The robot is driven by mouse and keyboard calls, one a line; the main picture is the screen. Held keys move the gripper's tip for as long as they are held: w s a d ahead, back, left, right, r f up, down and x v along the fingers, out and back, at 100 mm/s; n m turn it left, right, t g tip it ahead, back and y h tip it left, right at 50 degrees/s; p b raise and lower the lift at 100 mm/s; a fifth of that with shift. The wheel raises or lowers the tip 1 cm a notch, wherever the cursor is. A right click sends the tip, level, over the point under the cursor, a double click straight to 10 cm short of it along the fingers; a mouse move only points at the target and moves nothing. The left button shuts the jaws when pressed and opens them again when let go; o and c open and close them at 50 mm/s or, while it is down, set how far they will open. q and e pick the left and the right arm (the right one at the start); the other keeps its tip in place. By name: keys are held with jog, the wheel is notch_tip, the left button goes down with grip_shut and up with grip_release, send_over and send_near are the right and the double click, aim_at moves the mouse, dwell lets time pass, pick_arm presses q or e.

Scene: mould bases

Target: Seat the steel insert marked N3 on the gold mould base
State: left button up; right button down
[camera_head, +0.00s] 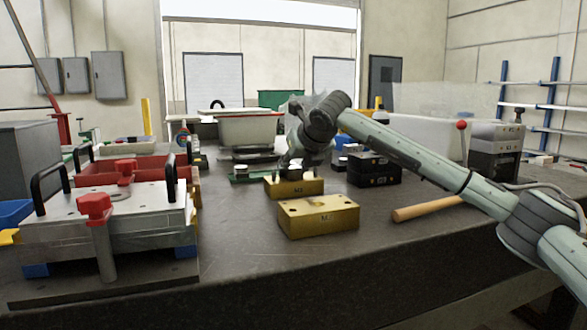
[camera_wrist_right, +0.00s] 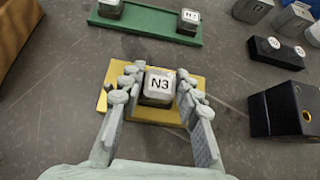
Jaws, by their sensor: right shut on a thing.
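The steel insert marked N3 (camera_wrist_right: 158,87) is a small block with a white label on top. My right gripper (camera_wrist_right: 157,92) is shut on it, one finger on each side. In the right wrist view it is over the gold mould base (camera_wrist_right: 142,112), whose rim shows around it; I cannot tell whether they touch. In the head view my right gripper (camera_head: 297,160) points down over the rear gold block (camera_head: 293,187), and the insert is not clearly visible there. A second gold block (camera_head: 318,216) stands in front. My left gripper is not in view.
A green tray (camera_wrist_right: 150,24) carries other steel inserts. Black blocks (camera_head: 374,170) stand right of the gold blocks. A wooden handle (camera_head: 427,208) lies further right. A plate with red knobs (camera_head: 115,215) fills the left side. The table front is clear.

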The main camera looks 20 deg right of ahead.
jog(key=c, duration=1)
grip_release()
jog(key=shift+f, duration=0.25)
jog(key=v, duration=1.2)
